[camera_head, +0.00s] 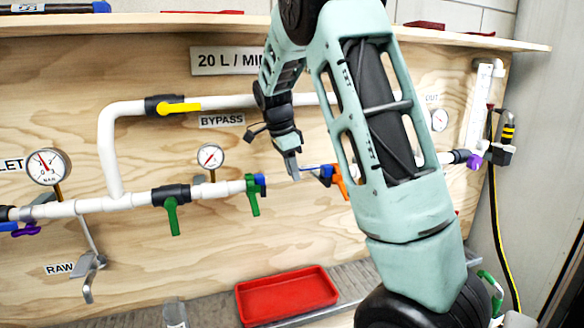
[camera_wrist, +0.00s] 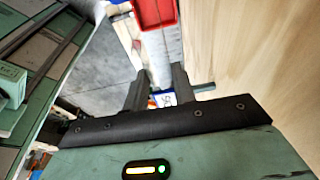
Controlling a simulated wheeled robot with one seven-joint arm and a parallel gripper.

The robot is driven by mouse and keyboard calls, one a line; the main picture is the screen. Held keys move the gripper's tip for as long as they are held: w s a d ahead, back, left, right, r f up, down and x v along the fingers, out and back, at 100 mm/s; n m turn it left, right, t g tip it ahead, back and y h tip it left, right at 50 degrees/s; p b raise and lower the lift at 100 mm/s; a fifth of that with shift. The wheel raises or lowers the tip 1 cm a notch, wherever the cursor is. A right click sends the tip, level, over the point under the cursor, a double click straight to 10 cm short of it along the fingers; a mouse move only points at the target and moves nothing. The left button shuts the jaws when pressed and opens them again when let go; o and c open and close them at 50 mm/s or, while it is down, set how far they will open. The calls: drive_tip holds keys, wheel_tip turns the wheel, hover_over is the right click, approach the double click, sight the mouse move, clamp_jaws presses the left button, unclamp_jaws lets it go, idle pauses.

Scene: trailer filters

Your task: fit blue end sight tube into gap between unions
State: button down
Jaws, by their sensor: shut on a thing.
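My gripper (camera_head: 293,168) is in front of the gap in the lower pipe line, pointing down. It is shut on the sight tube; a thin blue part (camera_head: 309,167) shows just right of the fingertips. In the wrist view a blue piece with a pale label (camera_wrist: 164,99) shows between the fingers (camera_wrist: 158,88). The left blue union (camera_head: 261,181) sits beside a green-handled valve. The right blue union (camera_head: 327,172) sits beside an orange-handled valve (camera_head: 340,185), partly behind my arm. The tube looks close to the right union; I cannot tell if they touch.
A red tray (camera_head: 287,296) lies on the bench below and also shows in the wrist view (camera_wrist: 155,12). Green valve handles (camera_head: 172,216) hang from the line at left. A pressure gauge (camera_head: 210,157) and the bypass pipe (camera_head: 225,103) are close to my wrist.

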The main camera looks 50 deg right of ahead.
drive_tip(key=shift+f, duration=0.6)
drive_tip(key=c, duration=1.1)
unclamp_jaws()
drive_tip(key=shift+o, duration=0.2)
